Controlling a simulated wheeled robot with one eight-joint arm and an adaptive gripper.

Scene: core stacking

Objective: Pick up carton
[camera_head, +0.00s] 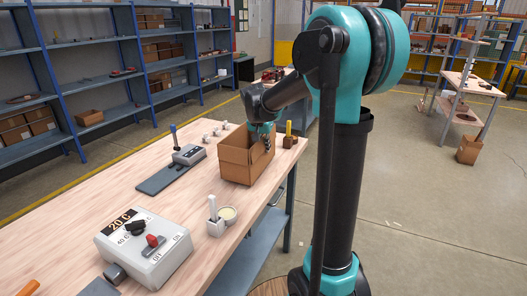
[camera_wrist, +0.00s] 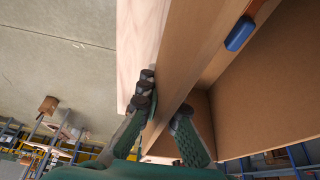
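The carton (camera_head: 237,163) is an open-topped brown cardboard box standing on the wooden workbench, near its right edge. In the head view, my gripper (camera_head: 264,137) is at the top of the carton's right side, and its fingertips are partly hidden. In the wrist view, the carton (camera_wrist: 275,90) fills the right side. My gripper (camera_wrist: 165,98) has its fingers apart, with a carton wall between them. One finger is on the outer side and the other is inside. The finger inside looks close to the wall, but I cannot tell whether it touches.
The workbench (camera_head: 60,243) also holds a grey control box (camera_head: 145,247), a white holder (camera_head: 215,222) beside a small round dish, and a grey device (camera_head: 188,155). A blue-ended item (camera_wrist: 239,34) shows by the carton.

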